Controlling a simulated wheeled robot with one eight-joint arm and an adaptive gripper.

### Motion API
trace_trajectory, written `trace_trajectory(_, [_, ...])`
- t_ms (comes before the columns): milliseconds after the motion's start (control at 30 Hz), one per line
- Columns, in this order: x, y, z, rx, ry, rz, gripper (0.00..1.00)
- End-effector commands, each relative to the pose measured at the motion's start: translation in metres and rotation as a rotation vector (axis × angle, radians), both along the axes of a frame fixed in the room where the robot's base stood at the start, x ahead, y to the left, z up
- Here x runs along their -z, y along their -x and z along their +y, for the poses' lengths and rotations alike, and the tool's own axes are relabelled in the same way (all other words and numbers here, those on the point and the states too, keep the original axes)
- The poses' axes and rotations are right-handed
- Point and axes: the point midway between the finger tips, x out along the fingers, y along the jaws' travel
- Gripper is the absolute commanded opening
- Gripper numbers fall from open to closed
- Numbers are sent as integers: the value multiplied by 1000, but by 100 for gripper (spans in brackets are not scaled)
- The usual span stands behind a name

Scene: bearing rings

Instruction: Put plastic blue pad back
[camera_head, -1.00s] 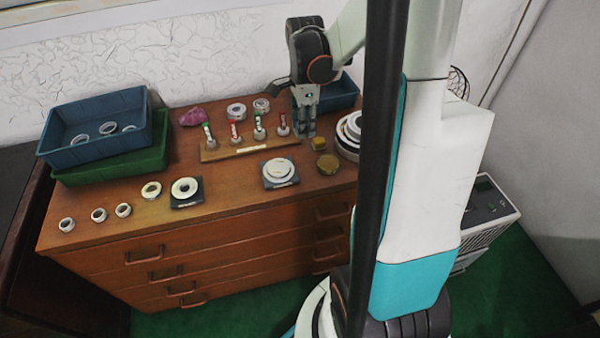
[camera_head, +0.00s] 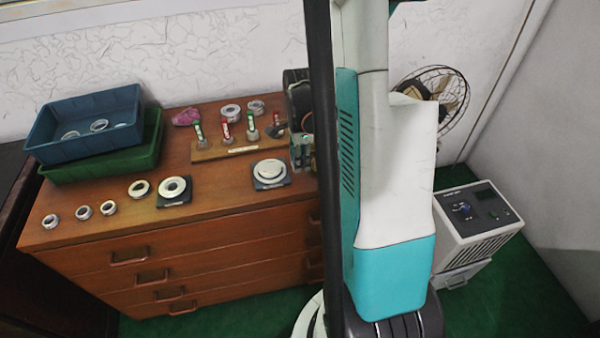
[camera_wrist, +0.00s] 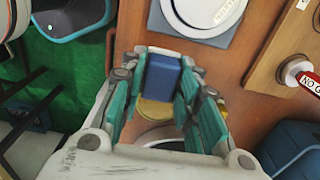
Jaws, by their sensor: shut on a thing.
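The plastic blue pad (camera_wrist: 163,82) shows in the wrist view as a small blue block between my gripper's fingers (camera_wrist: 162,66). The teal and grey fingers are shut on its two sides. A round yellow-gold lid (camera_wrist: 153,112) shows below it, partly covered by the fingers. In the head view my gripper (camera_head: 301,157) is over the right part of the cabinet top, right of the square plate with a white disc (camera_head: 269,173). My own column hides part of it there, and I cannot make out the pad in that view.
A wooden rack (camera_head: 232,151) with several upright labelled pieces stands behind the plate. A second plate with a ring (camera_head: 174,190) and several loose rings lie to the left. A blue bin (camera_head: 85,125) sits in a green one (camera_head: 100,170). A blue container (camera_wrist: 285,150) shows in the wrist view.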

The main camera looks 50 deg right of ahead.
Motion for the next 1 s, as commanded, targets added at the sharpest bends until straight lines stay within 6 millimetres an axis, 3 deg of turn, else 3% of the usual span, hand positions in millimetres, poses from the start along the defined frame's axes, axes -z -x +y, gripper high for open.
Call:
trace_trajectory(167, [11,0,0,0,0,0,10])
trace_trajectory(400, [44,0,0,0,0,0,10])
trace_trajectory(833, [50,0,0,0,0,0,10])
trace_trajectory(867, [49,0,0,0,0,0,36])
trace_trajectory(900, [49,0,0,0,0,0,45])
trace_trajectory(1000, [48,0,0,0,0,0,50])
